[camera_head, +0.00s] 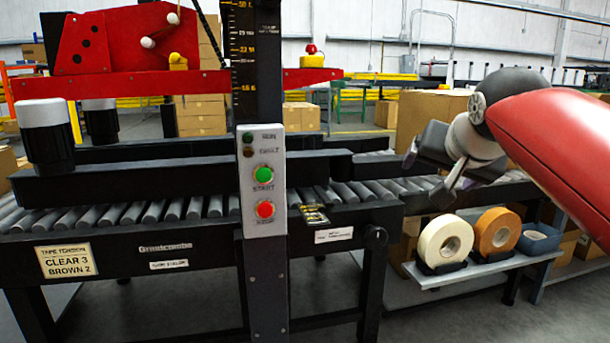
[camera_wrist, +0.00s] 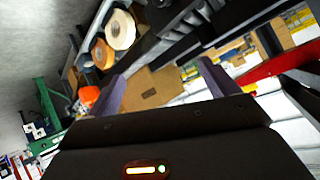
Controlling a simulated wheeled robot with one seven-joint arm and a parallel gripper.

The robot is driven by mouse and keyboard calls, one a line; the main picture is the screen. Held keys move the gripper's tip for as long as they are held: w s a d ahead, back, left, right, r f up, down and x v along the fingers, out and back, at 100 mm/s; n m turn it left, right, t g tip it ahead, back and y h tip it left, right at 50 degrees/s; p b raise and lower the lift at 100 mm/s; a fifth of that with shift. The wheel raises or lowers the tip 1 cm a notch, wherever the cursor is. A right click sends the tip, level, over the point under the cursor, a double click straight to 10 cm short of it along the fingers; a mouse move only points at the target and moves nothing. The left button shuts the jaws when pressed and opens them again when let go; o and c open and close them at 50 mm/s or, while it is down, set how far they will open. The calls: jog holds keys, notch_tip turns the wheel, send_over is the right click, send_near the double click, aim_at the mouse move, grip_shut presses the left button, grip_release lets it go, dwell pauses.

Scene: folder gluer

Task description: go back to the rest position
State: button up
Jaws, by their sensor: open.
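My gripper (camera_head: 447,188) is open and empty in the head view, at the right, held in the air in front of the roller conveyor and above the tape shelf. Its two fingers (camera_wrist: 160,88) show apart in the wrist view, with nothing between them; a cardboard box (camera_wrist: 150,92) lies in the background beyond them. My red arm comes in from the right edge of the head view.
A machine with a roller conveyor (camera_head: 180,208) spans the left and middle. Its post carries a control panel (camera_head: 263,180) with green and red buttons. A shelf (camera_head: 480,270) below my gripper holds a cream tape roll (camera_head: 443,243) and a brown tape roll (camera_head: 497,232).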

jog(key=s+a+f+n+g+y, duration=0.1)
jog(key=s+a+f+n+g, duration=0.2)
jog(key=s+f, duration=0.95)
jog(key=s+a+f+n+g, duration=0.2)
jog(key=s+a+f, duration=0.2)
jog(key=s+f, duration=0.8)
jog(key=w+r+p, duration=0.3)
jog(key=r+p, duration=0.5)
jog(key=p, duration=0.4)
jog(key=shift+w+d+r, duration=0.15)
jog(key=shift+w+r, duration=0.1)
jog(key=shift+r, duration=0.1)
